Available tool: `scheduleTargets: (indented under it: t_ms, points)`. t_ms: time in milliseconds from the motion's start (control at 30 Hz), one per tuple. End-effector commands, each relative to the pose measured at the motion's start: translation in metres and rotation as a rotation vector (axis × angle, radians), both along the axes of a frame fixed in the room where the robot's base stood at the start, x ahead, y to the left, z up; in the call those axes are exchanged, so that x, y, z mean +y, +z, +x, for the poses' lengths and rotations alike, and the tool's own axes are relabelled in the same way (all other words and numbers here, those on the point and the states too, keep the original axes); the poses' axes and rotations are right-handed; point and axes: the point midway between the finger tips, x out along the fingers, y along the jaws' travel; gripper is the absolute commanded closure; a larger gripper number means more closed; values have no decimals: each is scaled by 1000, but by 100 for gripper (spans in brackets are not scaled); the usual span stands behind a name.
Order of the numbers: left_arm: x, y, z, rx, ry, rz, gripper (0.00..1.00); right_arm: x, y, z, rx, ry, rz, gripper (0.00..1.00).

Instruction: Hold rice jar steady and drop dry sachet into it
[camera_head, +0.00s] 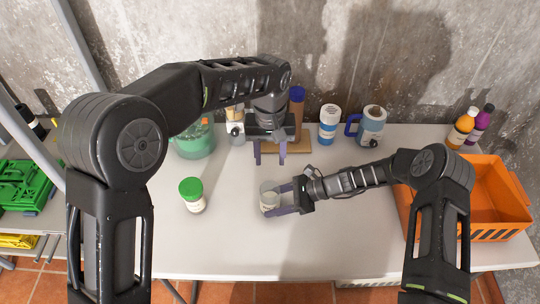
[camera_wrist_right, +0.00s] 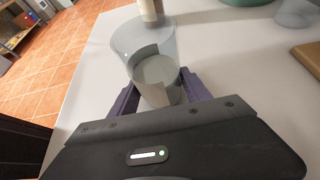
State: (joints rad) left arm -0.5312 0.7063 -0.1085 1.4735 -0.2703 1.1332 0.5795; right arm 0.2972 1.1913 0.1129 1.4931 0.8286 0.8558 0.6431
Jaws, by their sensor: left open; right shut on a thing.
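A clear open-topped jar (camera_head: 268,191) with pale contents in its lower part stands near the middle of the table. My right gripper (camera_head: 274,200) comes from the right and is shut on the jar, one finger on each side. In the right wrist view the jar (camera_wrist_right: 150,52) sits between the fingers, its open rim above them. My left gripper (camera_head: 270,161) is open and points down behind the jar, apart from it. I see nothing between its fingers. I cannot make out a sachet in either view.
A green-lidded jar (camera_head: 192,196) stands left of the clear jar. An orange crate (camera_head: 490,236) is at right. The front table is clear.

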Motion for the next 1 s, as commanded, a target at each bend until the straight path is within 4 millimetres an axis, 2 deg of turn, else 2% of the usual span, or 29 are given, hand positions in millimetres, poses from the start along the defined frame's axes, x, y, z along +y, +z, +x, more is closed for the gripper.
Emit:
scheduleTargets:
  t_ms: [400, 433, 733, 1000]
  points:
    - [0, 0, 0, 0, 0, 0, 57, 0, 0, 0, 0, 0, 0, 86]
    - [0, 0, 0, 0, 0, 0, 57, 0, 0, 0, 0, 0, 0, 43]
    - [0, 0, 0, 0, 0, 0, 57, 0, 0, 0, 0, 0, 0, 19]
    - [0, 0, 0, 0, 0, 0, 57, -1, 0, 0, 0, 0, 0, 19]
